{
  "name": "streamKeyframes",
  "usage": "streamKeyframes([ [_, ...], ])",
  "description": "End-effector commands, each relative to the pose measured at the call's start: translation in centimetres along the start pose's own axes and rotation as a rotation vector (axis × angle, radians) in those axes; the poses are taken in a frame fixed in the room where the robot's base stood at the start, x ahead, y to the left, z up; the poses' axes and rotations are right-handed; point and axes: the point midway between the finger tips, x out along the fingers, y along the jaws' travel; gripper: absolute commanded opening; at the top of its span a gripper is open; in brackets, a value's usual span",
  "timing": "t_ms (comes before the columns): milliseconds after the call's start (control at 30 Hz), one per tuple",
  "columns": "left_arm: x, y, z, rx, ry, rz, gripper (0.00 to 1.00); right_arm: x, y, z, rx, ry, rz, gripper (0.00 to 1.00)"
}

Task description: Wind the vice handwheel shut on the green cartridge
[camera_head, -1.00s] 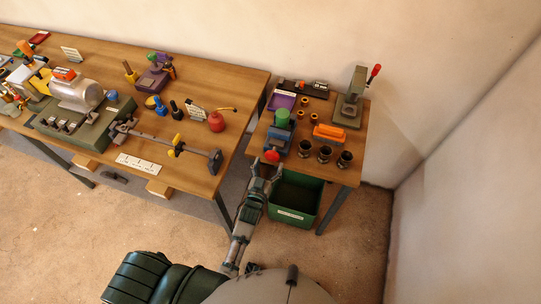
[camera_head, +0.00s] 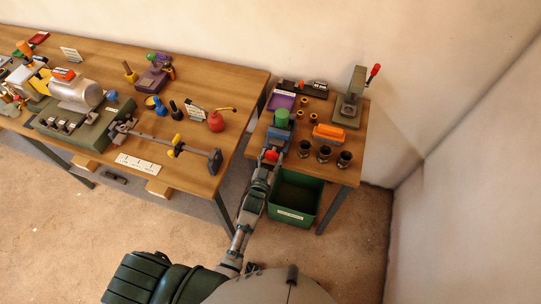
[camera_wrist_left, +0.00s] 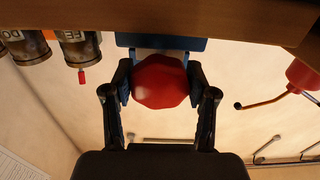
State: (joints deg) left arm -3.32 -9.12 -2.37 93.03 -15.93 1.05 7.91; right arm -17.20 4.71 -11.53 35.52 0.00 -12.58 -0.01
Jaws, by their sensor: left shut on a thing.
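The green cartridge (camera_head: 282,117) stands upright in the blue vice (camera_head: 279,137) on the small table. The red handwheel (camera_head: 271,155) is at the vice's front, near the table's front edge. My left gripper (camera_head: 268,162) reaches up to the handwheel from the front. In the left wrist view the handwheel (camera_wrist_left: 160,82) sits between the two dark fingers (camera_wrist_left: 161,95), which touch it on both sides. The blue vice (camera_wrist_left: 160,43) shows behind it. The cartridge is not visible in that view. My right gripper is not in view.
A green bin (camera_head: 295,197) stands below the table's front edge, close to my left arm. Dark cups (camera_head: 324,153), an orange block (camera_head: 329,133) and a grey press (camera_head: 351,98) stand right of the vice. The long workbench (camera_head: 190,158) is at the left.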

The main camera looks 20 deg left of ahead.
Motion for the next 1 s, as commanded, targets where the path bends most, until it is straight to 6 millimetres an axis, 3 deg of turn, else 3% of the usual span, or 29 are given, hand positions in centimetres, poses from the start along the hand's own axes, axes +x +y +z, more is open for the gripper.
streamKeyframes([
  [200, 0.0, -0.2, -0.1, 0.197, -0.001, -0.002, 0.22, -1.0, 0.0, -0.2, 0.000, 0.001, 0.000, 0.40],
  [433, 0.0, -0.3, 0.0, 0.205, 0.000, -0.002, 0.22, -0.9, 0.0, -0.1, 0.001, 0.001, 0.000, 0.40],
  [467, 0.0, -0.3, 0.0, 0.205, 0.000, -0.002, 0.60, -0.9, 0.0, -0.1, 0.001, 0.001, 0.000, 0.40],
  [567, 0.0, -0.3, 0.0, 0.204, 0.000, -0.002, 0.82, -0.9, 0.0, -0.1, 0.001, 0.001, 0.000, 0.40],
  [867, -0.1, -0.1, 0.0, 0.203, -0.001, -0.001, 0.82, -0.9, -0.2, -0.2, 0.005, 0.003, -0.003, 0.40],
  [1000, -1.2, -0.1, 0.1, 0.203, -0.003, -0.001, 0.82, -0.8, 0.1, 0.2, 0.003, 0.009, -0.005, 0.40],
])
